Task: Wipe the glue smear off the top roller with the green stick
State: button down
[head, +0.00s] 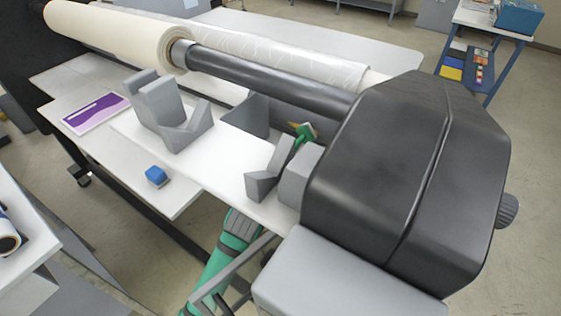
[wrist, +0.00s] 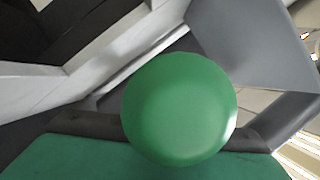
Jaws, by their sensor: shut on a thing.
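The dark top roller (head: 270,78) runs from the pale film roll to the black end housing in the head view. I cannot make out a glue smear on it. The green stick (head: 304,134) shows in part as a small green piece among the grey brackets, just below the roller's right end. In the wrist view, the stick's round green end (wrist: 180,108) fills the middle, close to the camera. My gripper (wrist: 175,135) is shut on the stick, with dark finger parts at both sides. The fingers are not clear in the head view, and the stick's far end is hidden in the wrist view.
The black end housing (head: 400,185) rises at the right. Grey V-shaped brackets (head: 187,130) stand on the white table. A blue block (head: 156,176) and a purple-and-white packet (head: 96,113) lie to the left. The white surface between brackets is clear.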

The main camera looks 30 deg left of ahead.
jog(key=shift+s+d, duration=0.1)
jog(key=shift+d, duration=0.05)
jog(key=shift+d, duration=0.95)
jog(key=shift+s+d, duration=0.1)
dwell(0.5)
jog(key=shift+d, duration=0.95)
jog(key=shift+a, duration=0.2)
dwell(1.2)
jog(key=shift+a, duration=0.9)
jog(key=shift+a, duration=0.1)
jog(key=shift+a, duration=1)
dwell(0.6)
